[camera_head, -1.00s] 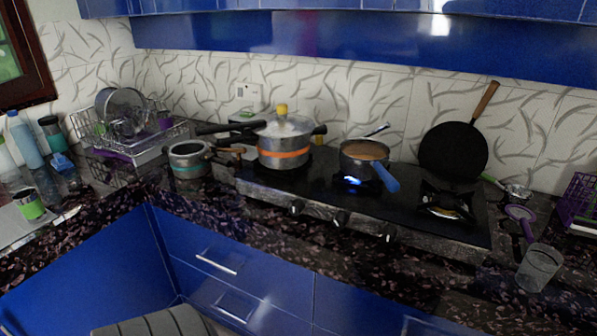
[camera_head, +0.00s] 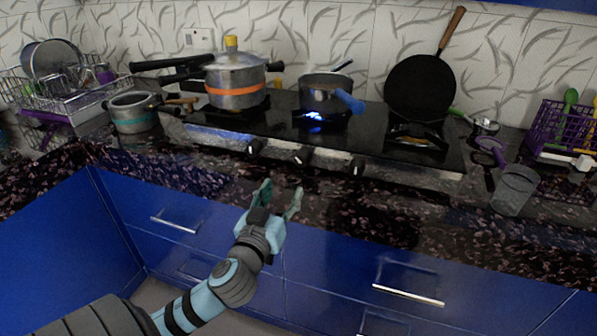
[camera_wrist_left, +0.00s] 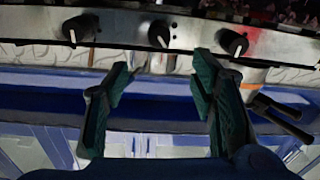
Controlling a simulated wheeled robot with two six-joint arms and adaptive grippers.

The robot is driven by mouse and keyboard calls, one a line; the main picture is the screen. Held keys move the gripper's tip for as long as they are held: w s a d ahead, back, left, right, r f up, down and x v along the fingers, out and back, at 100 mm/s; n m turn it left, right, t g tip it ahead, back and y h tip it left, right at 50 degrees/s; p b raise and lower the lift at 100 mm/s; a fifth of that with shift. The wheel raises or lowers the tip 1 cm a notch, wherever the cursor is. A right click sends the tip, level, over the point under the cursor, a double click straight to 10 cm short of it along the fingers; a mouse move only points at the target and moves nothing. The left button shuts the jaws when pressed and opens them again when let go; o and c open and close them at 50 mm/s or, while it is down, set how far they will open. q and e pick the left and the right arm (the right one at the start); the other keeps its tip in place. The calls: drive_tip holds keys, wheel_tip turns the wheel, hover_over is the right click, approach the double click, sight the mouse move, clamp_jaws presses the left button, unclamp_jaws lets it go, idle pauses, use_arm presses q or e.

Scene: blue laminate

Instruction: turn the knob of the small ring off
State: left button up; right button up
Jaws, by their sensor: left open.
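The stove (camera_head: 430,168) has three dark knobs on its front: a left knob (camera_head: 254,147), a middle knob (camera_head: 302,155) and a right knob (camera_head: 357,167). A blue flame (camera_head: 314,116) burns under the saucepan (camera_head: 325,92) on the middle burner. My left gripper (camera_head: 278,190) is open and empty, in front of and below the knobs, apart from them. In the left wrist view, seen upside down, the open fingers (camera_wrist_left: 165,80) point towards the knobs, with the middle one (camera_wrist_left: 160,33) between them and beyond the tips. My right gripper is out of view.
A pressure cooker (camera_head: 236,80) stands on the left burner. The right burner (camera_head: 418,137) has no pot on it; a black pan (camera_head: 420,85) leans on the wall behind. A clear cup (camera_head: 514,190) stands right of the stove. The counter strip before the knobs is clear.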

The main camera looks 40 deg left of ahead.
sight(300, 162)
use_arm(q)
drive_tip(key=b+x, duration=0.1)
drive_tip(key=x, duration=1.1)
drive_tip(key=shift+w, duration=0.1)
drive_tip(key=c, duration=1.1)
